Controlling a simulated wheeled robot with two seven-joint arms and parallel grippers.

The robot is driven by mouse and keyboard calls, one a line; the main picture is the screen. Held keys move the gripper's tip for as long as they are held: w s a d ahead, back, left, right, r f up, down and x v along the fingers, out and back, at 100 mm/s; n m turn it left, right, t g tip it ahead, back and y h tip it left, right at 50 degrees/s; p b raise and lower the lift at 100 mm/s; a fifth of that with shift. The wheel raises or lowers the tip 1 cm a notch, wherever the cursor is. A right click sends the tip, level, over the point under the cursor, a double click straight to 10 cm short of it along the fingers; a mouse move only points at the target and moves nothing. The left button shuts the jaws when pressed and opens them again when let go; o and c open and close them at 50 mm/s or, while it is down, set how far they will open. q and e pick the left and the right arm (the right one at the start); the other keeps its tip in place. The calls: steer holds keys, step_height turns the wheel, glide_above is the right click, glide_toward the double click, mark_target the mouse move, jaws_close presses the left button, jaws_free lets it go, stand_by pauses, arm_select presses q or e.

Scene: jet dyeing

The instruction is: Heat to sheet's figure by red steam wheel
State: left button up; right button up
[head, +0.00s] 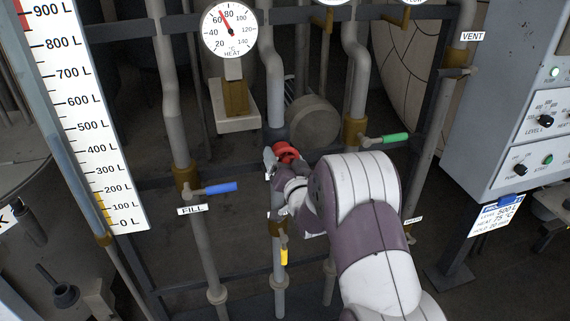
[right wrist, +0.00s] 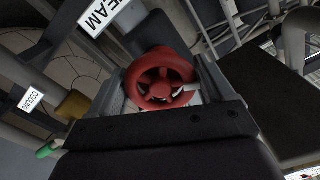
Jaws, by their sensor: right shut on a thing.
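The red steam wheel (head: 286,152) is on the middle pipe in the head view, partly hidden by my right gripper (head: 277,163). In the right wrist view the spoked wheel (right wrist: 161,78) sits between the two fingers of my right gripper (right wrist: 165,85), which is shut on it. A label ending in "EAM" (right wrist: 104,16) is beside it. The heat dial (head: 230,30) has its red needle between 60 and 80 °C, around 70. The sheet (head: 496,214) on the cabinet reads level 500 L, heat 75 °C and a hold line. My left gripper is not in view.
A blue fill handle (head: 221,188) is left of the wheel, a green handle (head: 395,138) right of it and a yellow handle (head: 284,256) below. The level scale (head: 88,120) stands at left. The control cabinet (head: 520,110) is at right.

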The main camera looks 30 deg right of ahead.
steer(key=m+b, duration=0.2)
steer(key=m, duration=0.4)
steer(key=shift+a+f, duration=0.1)
steer(key=m+b, duration=0.1)
steer(key=m, duration=0.5)
steer(key=shift+m, duration=0.3)
stand_by(0.3)
steer(key=o, duration=0.9)
steer(key=shift+r, duration=0.2)
steer(key=v, duration=1.2)
steer(key=shift+s+f, duration=0.1)
steer(key=shift+s, duration=0.25)
